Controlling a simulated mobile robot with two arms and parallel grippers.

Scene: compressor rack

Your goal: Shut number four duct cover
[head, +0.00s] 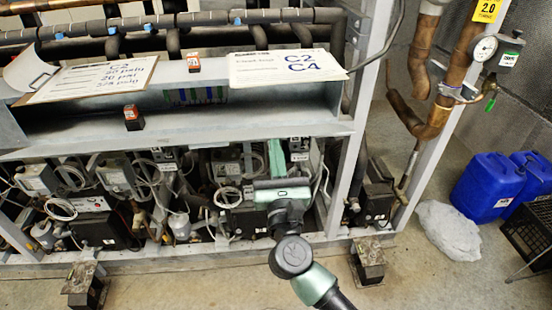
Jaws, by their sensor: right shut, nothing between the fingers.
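A long grey metal duct (240,130) runs across the rack. Coloured wires show inside it at one spot. I cannot tell a separate number four cover on it. My right gripper (277,152) comes from the lower right and reaches up among the wiring and boxes under the duct's right part. Its green fingers are close together with nothing seen between them, and the parts behind it are hidden. My left gripper is not in view.
Control boxes (118,178) and loose cables fill the rack below the duct. A rack post (345,185) and copper pipes (440,115) stand to the right. The front floor is mostly clear.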

